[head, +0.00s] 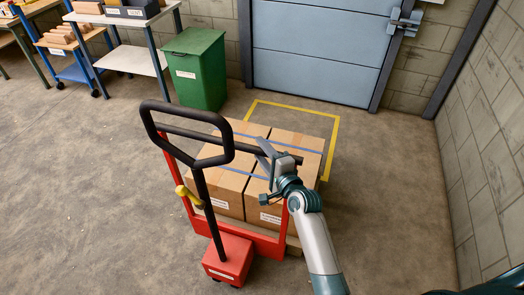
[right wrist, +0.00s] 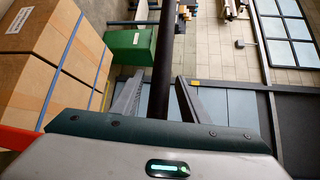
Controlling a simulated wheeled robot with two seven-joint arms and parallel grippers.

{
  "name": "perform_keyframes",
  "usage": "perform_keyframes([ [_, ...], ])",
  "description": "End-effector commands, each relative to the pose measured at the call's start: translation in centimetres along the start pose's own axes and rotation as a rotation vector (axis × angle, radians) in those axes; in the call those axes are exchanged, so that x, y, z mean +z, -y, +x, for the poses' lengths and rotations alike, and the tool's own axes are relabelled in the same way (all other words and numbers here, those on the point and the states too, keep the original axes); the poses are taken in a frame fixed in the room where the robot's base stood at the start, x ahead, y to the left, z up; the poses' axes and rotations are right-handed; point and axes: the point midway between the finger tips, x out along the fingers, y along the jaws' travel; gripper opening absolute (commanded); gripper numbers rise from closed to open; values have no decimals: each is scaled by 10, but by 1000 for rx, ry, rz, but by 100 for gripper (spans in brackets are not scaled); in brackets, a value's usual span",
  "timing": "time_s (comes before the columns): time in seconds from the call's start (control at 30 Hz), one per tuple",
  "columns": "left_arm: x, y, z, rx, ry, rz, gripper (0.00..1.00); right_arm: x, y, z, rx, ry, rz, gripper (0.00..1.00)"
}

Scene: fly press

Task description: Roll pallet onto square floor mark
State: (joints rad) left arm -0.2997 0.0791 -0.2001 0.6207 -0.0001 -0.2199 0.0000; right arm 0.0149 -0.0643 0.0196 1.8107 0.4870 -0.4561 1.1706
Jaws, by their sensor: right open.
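The red pallet truck (head: 230,257) has a black loop handle (head: 187,110) and a black crossbar (head: 185,130). Cardboard boxes (head: 283,150) with blue straps stand on its pallet (head: 293,243), of which only a small wooden part shows. The yellow square floor mark (head: 295,107) lies behind; its far edge and right side show, and the boxes hide its near part. My right gripper (head: 273,158) is at the crossbar's right end, open. In the right wrist view its fingers (right wrist: 158,100) stand on either side of the dark bar (right wrist: 163,60). My left gripper is not in view.
A green bin (head: 197,75) stands left of the mark. A blue-grey door (head: 318,50) is behind it. A block wall (head: 487,140) runs along the right. A white-topped workbench (head: 130,60) is at the back left. The floor at left is clear.

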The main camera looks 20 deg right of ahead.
Motion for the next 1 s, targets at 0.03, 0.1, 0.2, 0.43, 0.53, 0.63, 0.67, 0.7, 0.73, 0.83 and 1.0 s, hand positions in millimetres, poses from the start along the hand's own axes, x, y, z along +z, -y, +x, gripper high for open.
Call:
perform_keyframes([
  [0.03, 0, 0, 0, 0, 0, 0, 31, 0, 0, 0, 0, 0, 0, 40],
  [0.1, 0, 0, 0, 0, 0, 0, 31, 0, 0, 0, 0, 0, 0, 40],
  [0.2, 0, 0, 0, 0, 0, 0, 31, 0, 0, 0, 0, 0, 0, 24],
  [0.43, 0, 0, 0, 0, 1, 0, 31, 0, 0, 0, 1, 0, 0, 0],
  [0.53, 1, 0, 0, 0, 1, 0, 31, 0, 0, 0, 1, 0, 0, 0],
  [0.63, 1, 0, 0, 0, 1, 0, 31, 0, 0, 0, 1, 0, 0, 0],
  [0.67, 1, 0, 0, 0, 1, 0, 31, 0, 0, 0, 1, 0, 0, 0],
  [0.7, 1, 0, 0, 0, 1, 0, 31, 0, 0, 0, 1, 0, 0, 0],
  [0.73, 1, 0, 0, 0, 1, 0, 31, 0, -1, 0, 1, 0, 0, 0],
  [0.83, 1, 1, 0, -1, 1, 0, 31, 0, -1, 0, 1, 0, 0, 0],
  [1.0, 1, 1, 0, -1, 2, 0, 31, 0, -1, 0, 2, 0, 0, 0],
])
